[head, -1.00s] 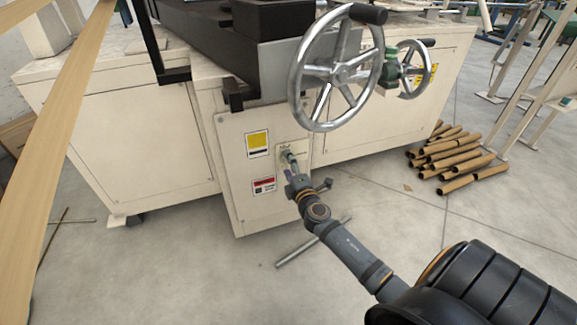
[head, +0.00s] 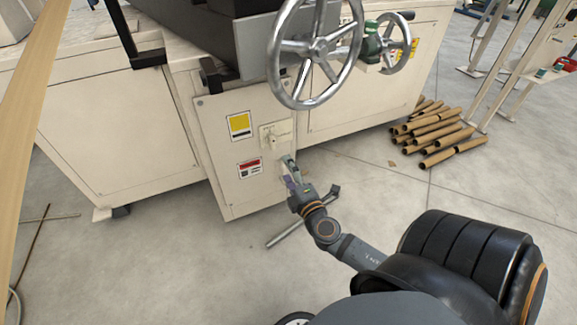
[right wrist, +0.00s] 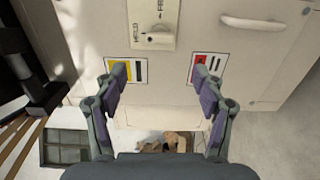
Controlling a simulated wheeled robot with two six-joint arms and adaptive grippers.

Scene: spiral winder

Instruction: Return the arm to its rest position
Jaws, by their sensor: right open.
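My right gripper (head: 288,170) is in front of the cream machine cabinet in the head view, just below a small switch plate (head: 273,137) with a knob. In the right wrist view the gripper (right wrist: 158,85) is open, with its two purple-padded fingers wide apart and nothing between them. The switch plate (right wrist: 153,22) shows there beyond the fingertips, apart from them. My right arm (head: 345,245) reaches in from the lower right of the head view. My left gripper is not in view.
The cream cabinet (head: 120,140) carries a large handwheel (head: 318,46) and a smaller handwheel (head: 398,42) above the arm. Several cardboard tubes (head: 440,130) lie on the floor at right. A metal bar (head: 290,229) lies near the cabinet.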

